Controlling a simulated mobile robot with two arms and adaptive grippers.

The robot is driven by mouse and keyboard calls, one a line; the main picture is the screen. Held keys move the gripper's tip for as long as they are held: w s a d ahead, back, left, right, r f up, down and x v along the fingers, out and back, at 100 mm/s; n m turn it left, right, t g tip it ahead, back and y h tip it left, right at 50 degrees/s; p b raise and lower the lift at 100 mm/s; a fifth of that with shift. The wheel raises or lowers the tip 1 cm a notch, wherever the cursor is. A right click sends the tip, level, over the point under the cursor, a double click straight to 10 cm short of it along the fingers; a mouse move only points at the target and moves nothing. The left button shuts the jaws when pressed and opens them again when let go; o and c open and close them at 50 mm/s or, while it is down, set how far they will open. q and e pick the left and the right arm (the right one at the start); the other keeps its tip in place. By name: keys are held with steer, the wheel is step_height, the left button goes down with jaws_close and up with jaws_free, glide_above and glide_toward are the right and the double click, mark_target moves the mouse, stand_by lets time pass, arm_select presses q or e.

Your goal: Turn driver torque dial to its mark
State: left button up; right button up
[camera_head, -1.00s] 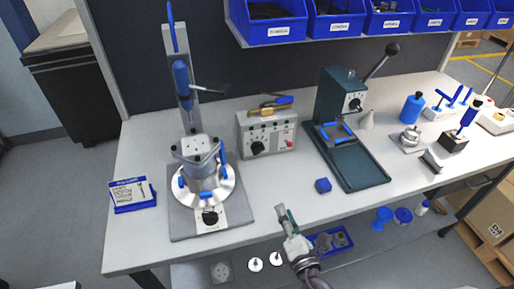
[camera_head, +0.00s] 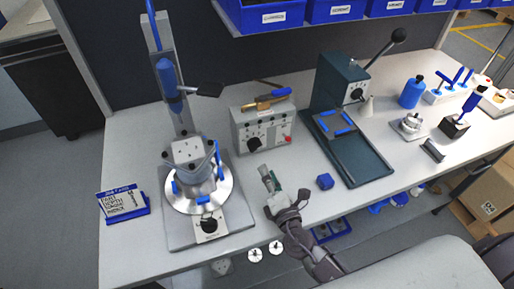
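A grey control box (camera_head: 262,126) stands at the back middle of the bench, with a large black dial (camera_head: 254,144) at its lower left, small knobs and a red button. A second black dial (camera_head: 208,224) sits on a white plate at the front of the driver stand (camera_head: 240,215). I cannot tell which dial is the torque dial, and their marks are too small to read. The blue driver (camera_head: 168,77) hangs on the stand's column. My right gripper (camera_head: 266,176) is over the bench's front part, below the box and apart from both dials; its finger gap is unclear. My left gripper is out of view.
A housing (camera_head: 194,174) is on the stand's round plate. A dark green press (camera_head: 338,80) with a tray stands right of the box. A small blue block (camera_head: 325,181) lies right of my gripper. A blue-framed card (camera_head: 124,203) is at left.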

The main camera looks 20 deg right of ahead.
mark_target(256, 149)
steer(key=w+p, duration=0.1)
steer(key=w, duration=0.8)
steer(key=shift+w+a, duration=0.15)
steer(key=shift+w, duration=0.15)
jaws_close()
